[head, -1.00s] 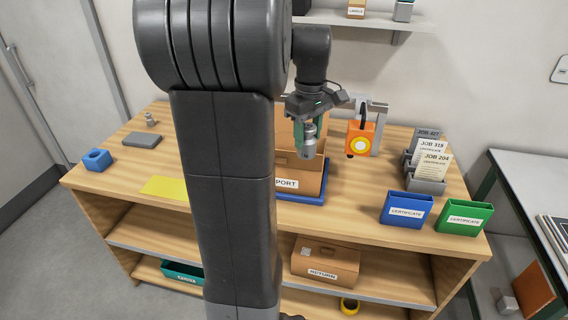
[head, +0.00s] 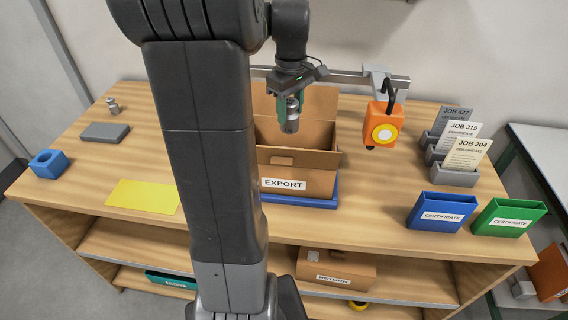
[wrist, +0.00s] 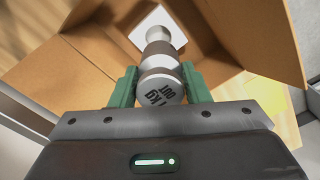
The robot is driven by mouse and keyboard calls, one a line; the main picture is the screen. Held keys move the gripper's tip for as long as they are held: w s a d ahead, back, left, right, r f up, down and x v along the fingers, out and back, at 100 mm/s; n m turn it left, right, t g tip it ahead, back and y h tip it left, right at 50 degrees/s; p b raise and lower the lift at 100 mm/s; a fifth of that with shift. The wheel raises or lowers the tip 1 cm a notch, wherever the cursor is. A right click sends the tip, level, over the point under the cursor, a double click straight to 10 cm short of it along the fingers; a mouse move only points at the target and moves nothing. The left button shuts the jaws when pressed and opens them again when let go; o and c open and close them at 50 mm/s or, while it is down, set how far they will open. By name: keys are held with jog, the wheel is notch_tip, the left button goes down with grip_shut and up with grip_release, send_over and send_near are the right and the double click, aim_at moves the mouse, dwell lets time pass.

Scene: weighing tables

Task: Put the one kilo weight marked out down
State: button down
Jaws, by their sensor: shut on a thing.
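My gripper (head: 290,108) is shut on a silver cylindrical weight (head: 292,122), held over the open cardboard box labelled EXPORT (head: 319,183). In the wrist view the weight (wrist: 160,88) sits between the green fingers, and its end face carries dark lettering that looks like "1 kg OUT". The open box (wrist: 225,35) lies beyond it, with a white patch on its inside. The box stands on a blue tray (head: 325,201). A smaller silver weight (head: 112,105) stands at the table's back left.
A yellow mat (head: 143,196), grey block (head: 105,132) and blue holder (head: 48,164) lie left. An orange device (head: 384,128) hangs behind right of the box. Blue (head: 440,211) and green (head: 508,217) CERTIFICATE bins stand at the right, with job cards (head: 466,156) behind. Bare tabletop surrounds the yellow mat.

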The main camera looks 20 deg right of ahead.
aim_at(289, 115)
jog(key=f, duration=0.1)
jog(key=w+f+b, duration=0.1)
jog(key=f, duration=0.1)
jog(key=shift+f, duration=5.05)
jog(key=shift+f, duration=0.35)
jog(key=c, duration=0.8)
grip_release()
notch_tip(289, 115, up, 13)
jog(key=shift+f, duration=0.15)
jog(key=shift+f, duration=0.1)
notch_tip(289, 115, down, 13)
jog(key=shift+r, duration=0.55)
